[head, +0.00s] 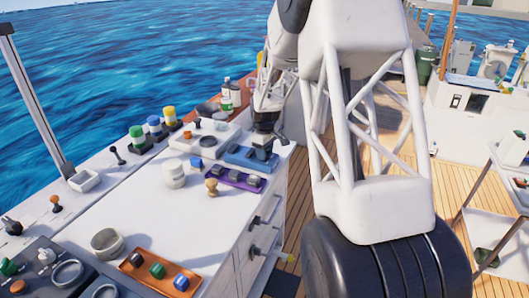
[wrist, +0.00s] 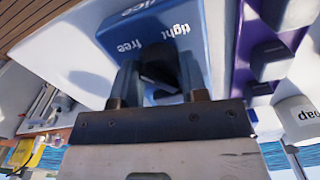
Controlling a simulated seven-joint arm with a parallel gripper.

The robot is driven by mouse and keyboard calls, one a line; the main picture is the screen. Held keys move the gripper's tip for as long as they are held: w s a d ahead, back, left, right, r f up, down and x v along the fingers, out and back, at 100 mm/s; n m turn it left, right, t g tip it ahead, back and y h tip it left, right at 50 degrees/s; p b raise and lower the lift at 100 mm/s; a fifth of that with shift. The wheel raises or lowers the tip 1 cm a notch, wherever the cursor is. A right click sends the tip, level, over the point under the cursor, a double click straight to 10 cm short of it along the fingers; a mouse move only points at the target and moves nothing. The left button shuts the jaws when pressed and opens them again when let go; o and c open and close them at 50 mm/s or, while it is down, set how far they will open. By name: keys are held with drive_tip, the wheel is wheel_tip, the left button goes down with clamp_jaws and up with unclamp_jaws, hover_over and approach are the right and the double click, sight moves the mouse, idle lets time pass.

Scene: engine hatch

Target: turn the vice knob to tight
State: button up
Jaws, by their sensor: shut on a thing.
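The blue vice base (wrist: 150,28) carries the words "tight" and "free" and part of "vice". It also shows in the head view (head: 238,155) on the white worktop. The dark vice knob (wrist: 158,66) stands on it, between my fingers. My gripper (wrist: 157,74) is shut on this knob, one finger on each side. In the head view my gripper (head: 263,142) is small and dark above the right end of the blue base. The fingers hide part of the knob, and I cannot tell which word it points at.
A purple tray (head: 213,172) with grey blocks lies just in front of the blue base. A white jar (head: 174,176) and a wooden peg (head: 211,187) stand nearby. Bottles (head: 230,95) stand behind.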

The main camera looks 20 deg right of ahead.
drive_tip(key=m, duration=1.2)
drive_tip(key=shift+m, duration=1.9)
drive_tip(key=o, duration=0.9)
